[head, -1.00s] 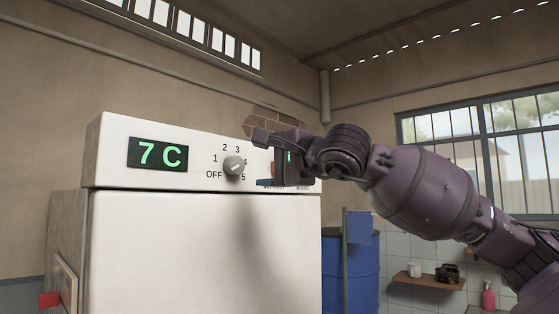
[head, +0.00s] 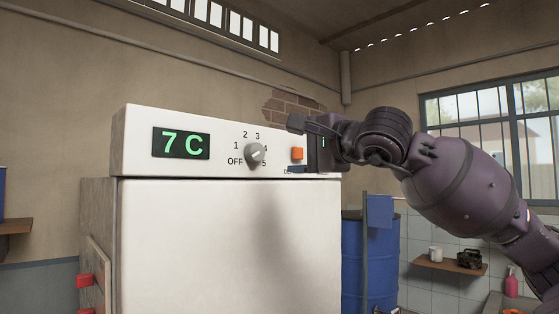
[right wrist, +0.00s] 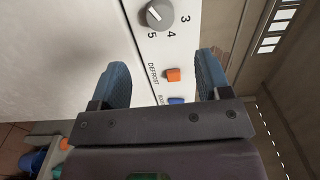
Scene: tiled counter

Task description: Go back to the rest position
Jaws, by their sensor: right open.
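My right gripper (head: 296,146) is open and empty in front of the right end of the white fridge's control panel (head: 222,136). In the right wrist view its two blue fingers (right wrist: 162,68) stand apart, with the orange defrost button (right wrist: 172,75) showing between them. A blue button (right wrist: 177,100) is partly hidden by the gripper's body. The grey dial (head: 254,153) is left of the gripper, clear of the fingers. The green display (head: 181,143) reads 7 C. My left gripper is not in view.
The white fridge (head: 225,250) fills the front. A blue barrel (head: 384,255) stands behind it at the right. A wall shelf (head: 450,266) holds a white mug (head: 435,254) and a dark object. The space above the panel is open.

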